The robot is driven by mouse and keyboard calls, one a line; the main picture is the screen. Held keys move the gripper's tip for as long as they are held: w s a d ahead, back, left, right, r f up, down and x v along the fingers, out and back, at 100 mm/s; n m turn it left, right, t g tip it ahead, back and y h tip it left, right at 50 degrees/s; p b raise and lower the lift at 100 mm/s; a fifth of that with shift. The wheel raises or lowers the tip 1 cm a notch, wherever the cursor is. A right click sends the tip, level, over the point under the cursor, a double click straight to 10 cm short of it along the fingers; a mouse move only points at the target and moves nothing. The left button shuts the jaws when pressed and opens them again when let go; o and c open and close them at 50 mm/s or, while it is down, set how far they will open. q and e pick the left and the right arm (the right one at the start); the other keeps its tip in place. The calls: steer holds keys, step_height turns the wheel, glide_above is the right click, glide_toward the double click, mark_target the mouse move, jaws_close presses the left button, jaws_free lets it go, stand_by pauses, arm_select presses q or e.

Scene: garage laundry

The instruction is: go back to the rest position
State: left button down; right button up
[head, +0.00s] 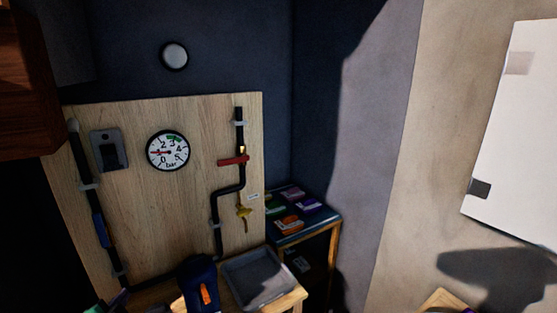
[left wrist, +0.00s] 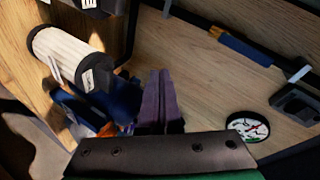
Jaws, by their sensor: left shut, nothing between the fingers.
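My left gripper (left wrist: 160,76) shows in the left wrist view as two purple fingers pressed together with nothing between them. In the head view only a small part of this gripper (head: 119,299) shows at the bottom left edge, near the foot of the wooden panel. It is in front of the panel and to the left of a dark blue housing (head: 199,283) with an orange mark. My right gripper cannot be made out in the head view.
The wooden panel (head: 190,220) carries black pipes, a pressure gauge (head: 168,151) and a red-handled valve (head: 234,160). A grey tray (head: 256,295) stands right of the housing. A white pleated cartridge (left wrist: 62,52) is near the left gripper. A brown cabinet (head: 25,90) hangs upper left.

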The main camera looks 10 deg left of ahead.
arm_select(q)
steer(key=s+d+f+n+g+h, duration=0.3)
steer(key=s+d+f+g, duration=0.1)
steer(key=s+d+f, duration=0.4)
steer(key=s+d+f+n+g+h, duration=0.3)
steer(key=s+d+f+g, duration=0.25)
steer(key=d, duration=0.45)
step_height(320, 180, down, 24)
steer(key=s+a, duration=0.1)
steer(key=s, duration=0.2)
steer(key=s+a+f+g, duration=0.1)
steer(key=s+a+f, duration=0.2)
steer(key=s+f, duration=1)
steer(key=s, duration=0.3)
steer(key=shift+s+f+g+y, duration=0.2)
steer(key=shift+f+g+y, duration=0.1)
steer(key=shift+g+y, duration=0.1)
steer(key=c, duration=1.5)
jaws_free()
steer(key=shift+c, duration=0.2)
